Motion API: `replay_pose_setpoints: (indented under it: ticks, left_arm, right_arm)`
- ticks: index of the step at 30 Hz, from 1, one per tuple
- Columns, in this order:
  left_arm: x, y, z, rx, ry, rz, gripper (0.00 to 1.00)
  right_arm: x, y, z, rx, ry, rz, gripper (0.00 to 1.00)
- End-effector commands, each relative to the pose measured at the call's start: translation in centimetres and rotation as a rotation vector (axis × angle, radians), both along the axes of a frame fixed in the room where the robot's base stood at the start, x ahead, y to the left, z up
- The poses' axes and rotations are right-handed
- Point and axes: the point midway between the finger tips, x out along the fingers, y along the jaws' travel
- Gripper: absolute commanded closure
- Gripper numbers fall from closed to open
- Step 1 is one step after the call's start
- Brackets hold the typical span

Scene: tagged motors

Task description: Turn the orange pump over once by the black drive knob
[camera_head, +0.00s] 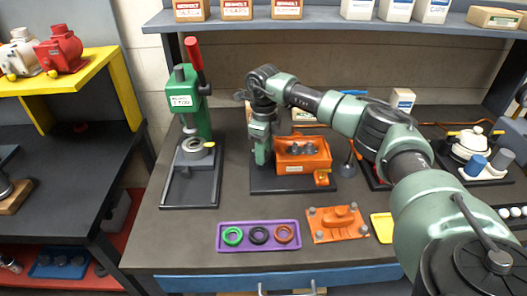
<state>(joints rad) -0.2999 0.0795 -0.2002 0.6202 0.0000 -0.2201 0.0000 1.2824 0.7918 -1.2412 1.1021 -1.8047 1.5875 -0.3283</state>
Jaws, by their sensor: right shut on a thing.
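The orange pump (312,160) sits on a dark base plate (290,184) in the middle of the bench, its top open with grey parts showing inside. My right arm reaches in from the right, over the back of the pump. My right gripper (261,160) points down at the pump's left side and is shut. The black drive knob is hidden behind the gripper's fingers, so their hold on it shows only by position. My left gripper is not in view.
A green press (188,105) with a red lever stands left of the pump. In front lie a purple tray (222,244) with green, black and orange rings, and an orange cover plate (338,223). Bare bench lies between press and pump.

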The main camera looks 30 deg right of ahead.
Motion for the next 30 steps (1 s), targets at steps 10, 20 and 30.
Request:
replay_pose_setpoints:
  ticks: [10, 20, 30]
  left_arm:
    - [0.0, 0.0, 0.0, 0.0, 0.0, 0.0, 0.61]
    - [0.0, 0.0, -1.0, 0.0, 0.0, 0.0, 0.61]
    - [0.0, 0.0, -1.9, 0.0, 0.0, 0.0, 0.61]
  right_arm:
    - [0.1, 0.0, 0.1, 0.0, -0.002, -0.002, 0.51]
    - [0.1, 0.0, 2.8, 0.0, -0.007, -0.001, 0.51]
    - [0.1, 0.0, 7.5, 0.001, -0.005, -0.002, 0.51]
